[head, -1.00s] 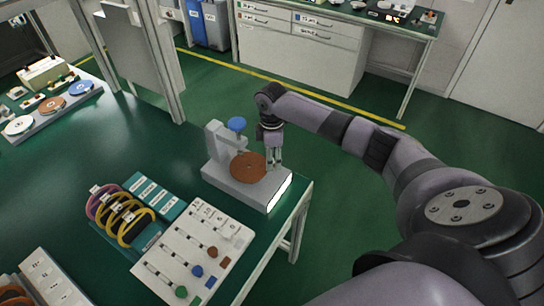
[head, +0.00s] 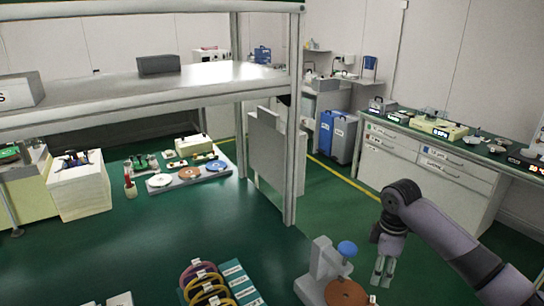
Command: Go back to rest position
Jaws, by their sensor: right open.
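My right gripper (head: 383,270) hangs pointing down near the bottom right of the head view. Its two fingers are apart with nothing visible between them. In the picture it is just right of the grey lapping machine (head: 318,272), which has a blue knob (head: 347,249) and a brown disc (head: 345,293). The bottom of the machine is cut off by the frame edge. My left gripper is not in view.
Coloured rings (head: 205,280) and a teal labelled block (head: 238,280) lie left of the machine on the green bench (head: 140,250). A shelf post (head: 292,150) and grey panel (head: 275,150) rise behind. A white drawer cabinet (head: 425,180) stands beyond my right arm.

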